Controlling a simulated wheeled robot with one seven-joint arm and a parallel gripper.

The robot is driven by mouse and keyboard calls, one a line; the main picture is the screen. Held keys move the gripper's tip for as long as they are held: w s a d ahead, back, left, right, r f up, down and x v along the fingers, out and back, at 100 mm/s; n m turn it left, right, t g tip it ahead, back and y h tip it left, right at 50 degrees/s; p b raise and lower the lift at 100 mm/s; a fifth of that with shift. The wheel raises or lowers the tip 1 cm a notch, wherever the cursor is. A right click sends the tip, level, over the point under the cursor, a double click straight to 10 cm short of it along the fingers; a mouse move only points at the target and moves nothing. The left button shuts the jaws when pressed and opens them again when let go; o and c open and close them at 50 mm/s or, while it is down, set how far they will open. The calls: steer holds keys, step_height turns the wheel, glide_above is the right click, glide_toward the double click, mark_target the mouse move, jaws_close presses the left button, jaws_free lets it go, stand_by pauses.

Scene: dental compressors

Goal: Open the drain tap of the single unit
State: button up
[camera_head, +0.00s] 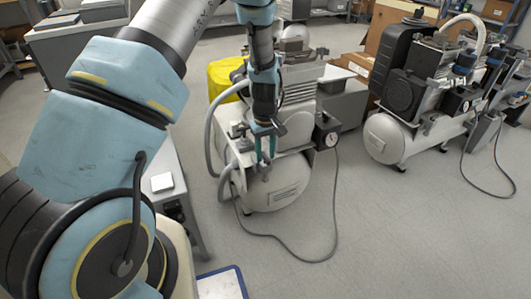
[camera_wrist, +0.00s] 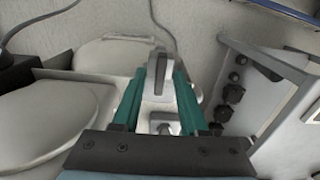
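The single unit is the compressor in the middle of the head view, with a pale rounded tank (camera_head: 285,190) low at its front. A small grey tap (camera_head: 265,172) shows at the tank, just below my fingertips. In the wrist view a light grey upright lever (camera_wrist: 158,78) stands between my teal fingers, with a metal fitting (camera_wrist: 164,122) nearer the palm. My gripper (camera_head: 266,157) points down with its fingers apart; they also flank the lever in the wrist view (camera_wrist: 160,85). Whether either finger touches the lever is not clear.
A pressure gauge box (camera_head: 327,130) sits on the unit's right side. A larger compressor (camera_head: 410,110) stands at the right. Dark cables lie on the floor. A panel with black knobs (camera_wrist: 232,94) is at the right in the wrist view. The front-right floor is mostly clear.

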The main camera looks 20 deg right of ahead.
mark_target(265, 156)
step_height(265, 156, up, 11)
steer(key=p, duration=0.1)
stand_by(0.6)
stand_by(0.3)
steer(key=a+r, duration=0.4)
steer(key=a, duration=0.4)
steer(key=a+r, duration=0.4)
steer(key=a, duration=0.5)
steer(key=s+a+r+m+t, duration=0.2)
steer(key=s+a+r, duration=0.2)
steer(key=s+a, duration=0.6)
step_height(265, 156, up, 22)
steer(key=w+a+p, duration=0.1)
steer(key=a+p, duration=0.1)
steer(key=p, duration=2)
steer(key=shift+w+a+f, duration=0.15)
steer(key=shift+a+f, duration=0.05)
steer(key=shift+a, duration=0.05)
